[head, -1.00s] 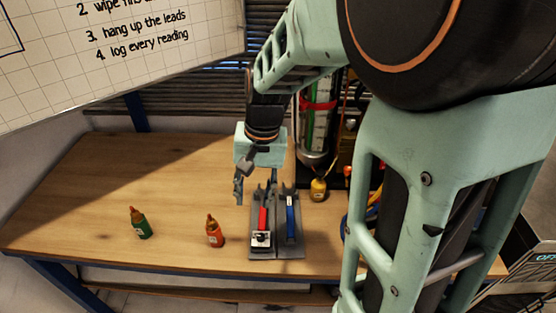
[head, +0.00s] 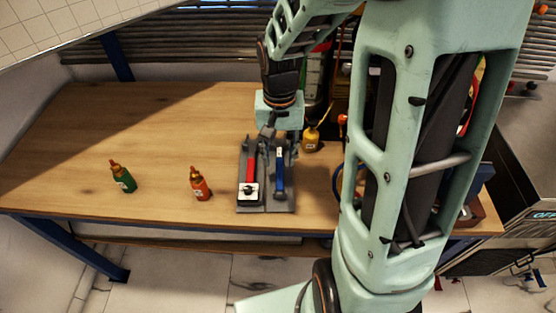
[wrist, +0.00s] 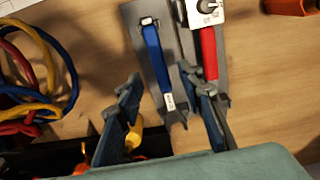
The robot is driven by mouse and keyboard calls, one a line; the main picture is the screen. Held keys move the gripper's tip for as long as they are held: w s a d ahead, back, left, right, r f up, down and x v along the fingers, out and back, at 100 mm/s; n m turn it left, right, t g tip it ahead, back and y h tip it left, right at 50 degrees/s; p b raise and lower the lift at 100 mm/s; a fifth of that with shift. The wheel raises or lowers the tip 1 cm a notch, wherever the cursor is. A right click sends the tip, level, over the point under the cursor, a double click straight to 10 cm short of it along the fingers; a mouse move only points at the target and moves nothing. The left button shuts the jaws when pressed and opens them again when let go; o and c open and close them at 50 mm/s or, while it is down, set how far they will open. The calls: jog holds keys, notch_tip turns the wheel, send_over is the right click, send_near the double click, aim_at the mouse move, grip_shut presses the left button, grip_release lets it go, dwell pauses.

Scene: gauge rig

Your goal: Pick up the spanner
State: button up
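The task does not say which one is meant. In the wrist view, the blue tool (wrist: 154,52) has a white label and a grey metal end; the red one (wrist: 208,48) lies right of it. My gripper (head: 280,141) is over the tray's far end. In the wrist view its fingers (wrist: 160,78) are spread and empty, with the blue tool's metal end seen between them. I cannot tell the height gap.
A white box with a knob (head: 247,191) sits on the red tool's near end. A yellow bottle (head: 310,140) stands close behind; orange (head: 199,187) and green (head: 123,178) bottles stand left. Coiled cables (wrist: 35,85) lie beside the tray.

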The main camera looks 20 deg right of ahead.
aim_at(280, 168)
jog(key=f, duration=0.5)
jog(key=shift+w+d, duration=0.15)
jog(key=shift+w, duration=0.15)
jog(key=shift+c, duration=0.2)
grip_shut()
